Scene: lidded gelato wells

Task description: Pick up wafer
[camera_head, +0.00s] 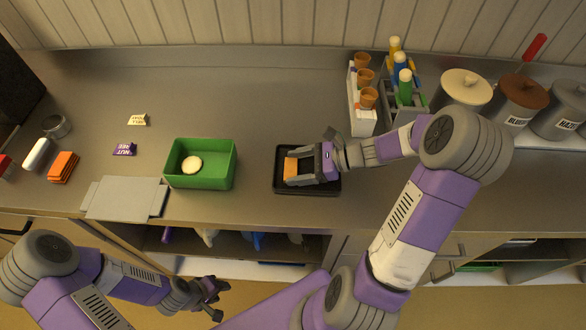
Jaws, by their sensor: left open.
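A flat orange-tan slab (291,168), which looks like the wafer, is in the black tray (308,191) in the middle of the counter. My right gripper (291,169) is low over that tray, with one finger on the far side of the slab and one on the near side. The fingers are apart with the slab between them; I cannot tell whether they press on it. The fingers hide part of the slab and tray. My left gripper (217,299) is open and empty in front of the counter's edge, far from the tray.
A green box (217,179) holding a round cream disc stands left of the tray. A grey board (125,197), small signs and an orange stack (63,167) lie further left. Cones in a white holder (361,115), bottles and lidded wells (466,86) stand at the back right.

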